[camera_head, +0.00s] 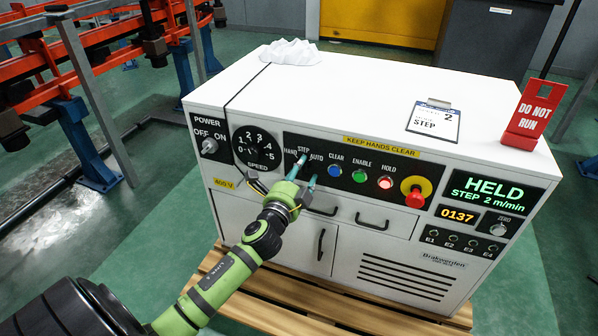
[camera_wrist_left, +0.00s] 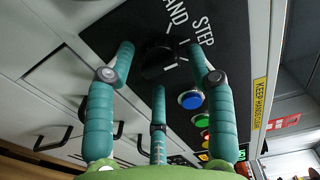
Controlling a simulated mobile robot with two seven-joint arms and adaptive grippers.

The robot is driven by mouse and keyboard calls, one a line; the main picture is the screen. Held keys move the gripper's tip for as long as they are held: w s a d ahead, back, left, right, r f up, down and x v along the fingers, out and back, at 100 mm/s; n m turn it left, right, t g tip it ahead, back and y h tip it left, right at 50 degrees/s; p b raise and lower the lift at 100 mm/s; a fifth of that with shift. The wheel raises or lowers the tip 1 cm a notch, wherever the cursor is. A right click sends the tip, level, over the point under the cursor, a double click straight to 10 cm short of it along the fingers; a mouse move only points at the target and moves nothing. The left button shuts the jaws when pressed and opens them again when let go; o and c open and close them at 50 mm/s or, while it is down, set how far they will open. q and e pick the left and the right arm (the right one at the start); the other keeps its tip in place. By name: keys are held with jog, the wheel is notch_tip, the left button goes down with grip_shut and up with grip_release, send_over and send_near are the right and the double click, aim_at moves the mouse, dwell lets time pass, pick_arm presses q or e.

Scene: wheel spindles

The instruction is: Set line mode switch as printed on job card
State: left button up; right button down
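The line mode switch is a black knob (camera_wrist_left: 160,62) on the dark front panel, near the printed words HAND and STEP. AUTO also shows in the head view. My left gripper (camera_head: 306,171) is at the switch. In the left wrist view its teal fingers (camera_wrist_left: 160,52) are spread around the knob, with gaps visible beside it; contact is unclear. In the head view the fingers hide most of the knob, and its pointer direction is unclear. The job card (camera_head: 434,119) lies on the cabinet top and shows 2 and STEP. The display (camera_head: 486,191) reads HELD, STEP 2 m/min. My right gripper is not in view.
The speed dial (camera_head: 257,147) and power switch (camera_head: 209,146) are left of the mode switch. A DO NOT RUN sign (camera_head: 536,107) stands on top.

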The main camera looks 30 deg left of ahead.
pick_arm(q)
jog(key=shift+a+r, duration=0.15)
jog(key=shift+s, duration=0.15)
jog(key=v, duration=1.1)
jog(key=shift+s, duration=0.35)
